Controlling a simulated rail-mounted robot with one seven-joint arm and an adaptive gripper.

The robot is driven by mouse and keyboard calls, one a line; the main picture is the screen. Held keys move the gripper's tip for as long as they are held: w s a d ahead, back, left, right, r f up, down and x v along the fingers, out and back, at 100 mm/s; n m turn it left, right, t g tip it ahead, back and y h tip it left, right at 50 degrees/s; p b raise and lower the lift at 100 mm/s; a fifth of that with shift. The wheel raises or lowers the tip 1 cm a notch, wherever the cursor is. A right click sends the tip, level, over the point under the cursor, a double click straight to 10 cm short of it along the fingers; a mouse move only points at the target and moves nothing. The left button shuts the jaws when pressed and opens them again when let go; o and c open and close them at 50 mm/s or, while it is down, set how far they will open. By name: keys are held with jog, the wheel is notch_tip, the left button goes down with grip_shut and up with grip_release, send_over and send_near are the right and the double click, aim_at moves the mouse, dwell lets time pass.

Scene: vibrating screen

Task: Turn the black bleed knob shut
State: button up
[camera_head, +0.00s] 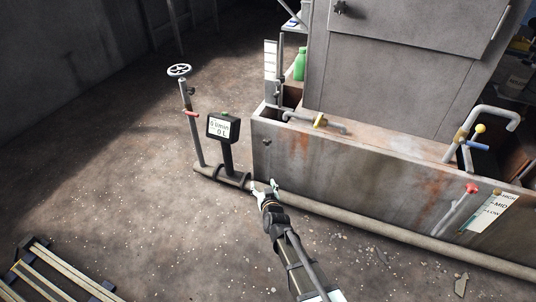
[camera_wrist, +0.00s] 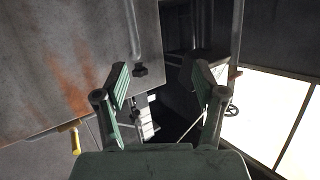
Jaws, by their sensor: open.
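A black lobed knob (camera_wrist: 140,69) shows in the wrist view between my fingers, nearer the left one. It sits at the end of a grey pipe (camera_wrist: 134,30), in front of the rust-streaked tank wall (camera_wrist: 75,60). A small dark spot (camera_head: 266,143) on the tank's front, near its left corner, appears to be the same knob in the head view; it is too small to tell its shape. My gripper (camera_head: 265,187) is open and empty, low in front of that corner. The fingers (camera_wrist: 163,92) are apart and do not touch the knob. How far the knob is turned cannot be told.
A meter on a stand (camera_head: 223,128) and a standpipe with handwheel (camera_head: 179,71) stand left of the tank. A floor pipe (camera_head: 400,236) runs along its front. Another dark knob (camera_head: 340,7) is on the cabinet. A pallet (camera_head: 55,275) lies lower left; the floor between is clear.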

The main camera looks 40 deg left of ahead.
aim_at(268, 143)
jog(key=w+d+r+t+y, duration=0.1)
jog(key=w+r+t, duration=0.25)
jog(key=r, duration=0.25)
jog(key=shift+m, duration=0.3)
jog(key=b+x, duration=0.4)
jog(key=x, duration=1.1)
jog(key=shift+w+a+f+b, duration=0.1)
jog(key=shift+w+f+b, duration=0.05)
jog(key=shift+w+b, duration=0.25)
jog(key=shift+w+a, duration=0.45)
jog(key=shift+w, duration=0.05)
jog(key=c, duration=1.2)
